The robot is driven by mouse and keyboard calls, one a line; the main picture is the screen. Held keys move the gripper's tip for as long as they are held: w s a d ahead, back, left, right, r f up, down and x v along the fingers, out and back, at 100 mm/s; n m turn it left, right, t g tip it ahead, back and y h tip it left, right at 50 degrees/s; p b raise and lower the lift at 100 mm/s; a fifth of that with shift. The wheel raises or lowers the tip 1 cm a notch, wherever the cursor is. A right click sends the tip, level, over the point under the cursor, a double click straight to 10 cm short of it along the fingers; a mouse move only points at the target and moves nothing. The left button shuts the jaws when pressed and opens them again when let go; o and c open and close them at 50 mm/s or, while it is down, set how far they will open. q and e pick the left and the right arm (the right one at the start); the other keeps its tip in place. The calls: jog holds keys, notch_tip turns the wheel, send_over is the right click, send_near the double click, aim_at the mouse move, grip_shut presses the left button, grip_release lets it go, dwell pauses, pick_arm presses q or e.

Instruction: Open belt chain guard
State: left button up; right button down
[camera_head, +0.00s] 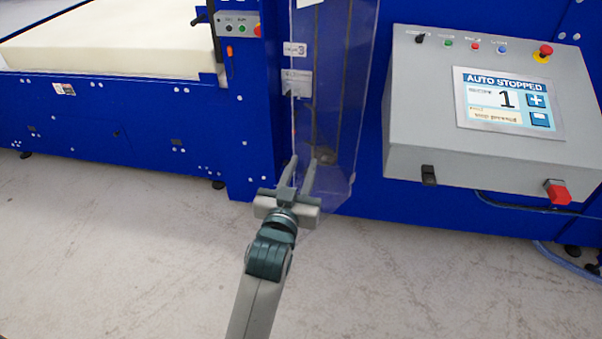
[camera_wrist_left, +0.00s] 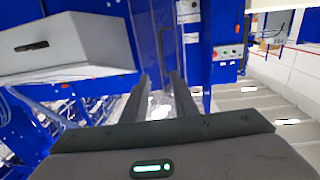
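The belt chain guard (camera_head: 345,95) is a tall, clear, bluish panel on the front of the blue machine, between the foam bed and the grey control box. It stands upright over a narrow channel. My left gripper (camera_head: 304,164) is at the guard's lower left part, fingers pointing up toward it. In the left wrist view the fingers (camera_wrist_left: 161,80) are apart with a gap and nothing clearly held between them. I cannot tell whether the fingertips touch the guard. My right gripper is not in view.
The grey control box (camera_head: 420,120) with a screen reading "AUTO STOPPED" juts out at the right. A small button panel (camera_head: 237,24) is at the upper left, near a cream foam block (camera_head: 110,45). The concrete floor (camera_head: 130,250) in front is clear.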

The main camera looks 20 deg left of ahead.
pick_arm(q)
jog(key=shift+s, duration=0.35)
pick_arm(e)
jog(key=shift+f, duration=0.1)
pick_arm(q)
jog(key=shift+c, duration=0.2)
